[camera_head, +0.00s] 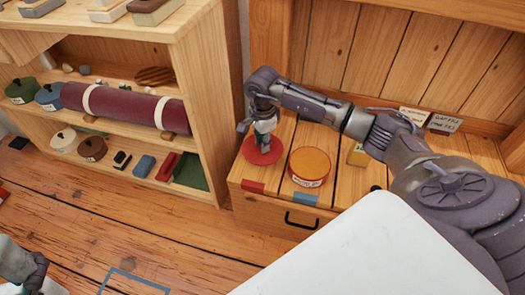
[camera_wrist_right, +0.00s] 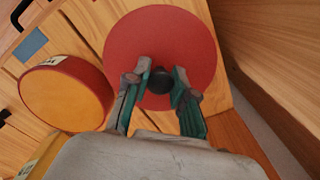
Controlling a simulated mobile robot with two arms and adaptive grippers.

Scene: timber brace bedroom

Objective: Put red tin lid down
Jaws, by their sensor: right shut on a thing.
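The red tin lid (camera_head: 263,150) is a flat round disc with a dark knob at its centre. It is at the left end of the wooden chest top (camera_head: 276,174); I cannot tell whether it touches the wood. My right gripper (camera_head: 263,128) is above it, fingers pointing down. In the right wrist view, its two fingers (camera_wrist_right: 160,80) are shut on the knob of the lid (camera_wrist_right: 160,35). My left gripper (camera_head: 38,272) is partly in view at the lower left edge, and its fingers are not clear.
A round red tin with an orange top (camera_head: 310,166) stands right of the lid. Red (camera_head: 252,186) and blue (camera_head: 305,198) patches mark the chest's front edge. A shelf unit (camera_head: 203,90) with pots and a maroon roll (camera_head: 125,105) stands at left. A wooden wall is behind.

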